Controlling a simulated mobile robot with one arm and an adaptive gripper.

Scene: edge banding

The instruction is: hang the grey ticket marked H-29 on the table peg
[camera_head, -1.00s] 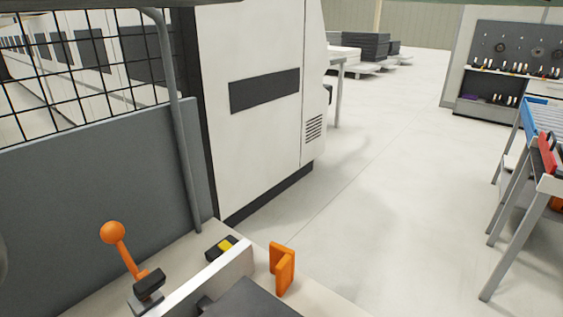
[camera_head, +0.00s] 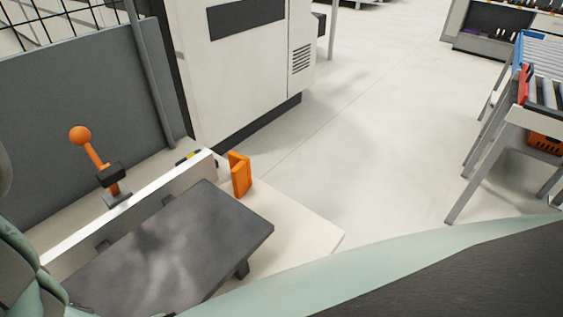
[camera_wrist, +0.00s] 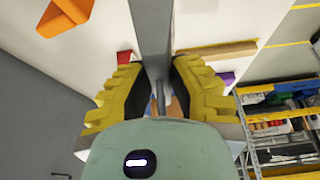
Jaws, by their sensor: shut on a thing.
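In the wrist view my gripper (camera_wrist: 160,92) shows two fingers with yellow, ridged outer sides and dark inner pads. It is shut on a flat grey thing (camera_wrist: 152,35), which runs from between the fingers to the top edge. I take this to be the grey ticket, seen nearly edge-on; no H-29 marking is readable. A thin grey rod shows low between the fingers; I cannot tell what it is. The head view does not show my gripper or the ticket. I cannot make out the table peg for certain in either view.
In the head view a dark plate (camera_head: 170,250) lies on the pale table (camera_head: 302,235), by a white rail (camera_head: 135,205), an orange bracket (camera_head: 240,174) and an orange-knobbed lever (camera_head: 92,152). A white machine (camera_head: 240,75) stands behind. Open floor lies towards a roller stand (camera_head: 480,150).

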